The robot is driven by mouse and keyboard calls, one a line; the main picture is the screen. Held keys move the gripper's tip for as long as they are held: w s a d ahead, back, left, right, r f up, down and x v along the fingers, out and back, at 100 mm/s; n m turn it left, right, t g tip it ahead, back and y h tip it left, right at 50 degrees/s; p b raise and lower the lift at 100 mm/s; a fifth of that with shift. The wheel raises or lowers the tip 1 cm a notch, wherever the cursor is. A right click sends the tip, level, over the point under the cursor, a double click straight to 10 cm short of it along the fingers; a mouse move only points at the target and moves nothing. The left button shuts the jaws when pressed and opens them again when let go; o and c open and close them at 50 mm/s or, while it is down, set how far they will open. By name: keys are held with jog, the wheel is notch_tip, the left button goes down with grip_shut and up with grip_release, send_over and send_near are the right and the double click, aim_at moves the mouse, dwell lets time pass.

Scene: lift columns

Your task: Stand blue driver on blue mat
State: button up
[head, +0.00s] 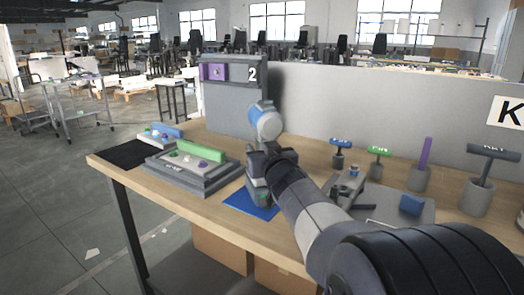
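The blue mat (240,203) lies flat on the front part of the wooden bench, partly hidden by my arm. My gripper (258,190) is low over or at the mat's upper right part. My wrist and the viewing angle hide its fingertips, so I cannot tell whether it is open or holds anything. A driver with a blue T-shaped handle (341,142) stands upright in a small dark holder at the back of the bench. It is apart from my gripper, to its right in the picture.
A green-handled driver (379,151), a purple bar (426,153) and a large dark T-handled key (492,152) stand in holders at right. A blue block (411,204) lies on a grey plate. A stacked tray (186,176) and a black mat (124,154) lie left. A grey panel backs the bench.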

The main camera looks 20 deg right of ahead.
jog(key=o, duration=0.4)
jog(key=shift+f, duration=0.25)
jog(key=s+a+p, duration=0.1)
jog(key=s+p, duration=0.2)
jog(key=s, duration=0.7)
jog(key=shift+s, duration=0.35)
jog(key=shift+a, duration=0.1)
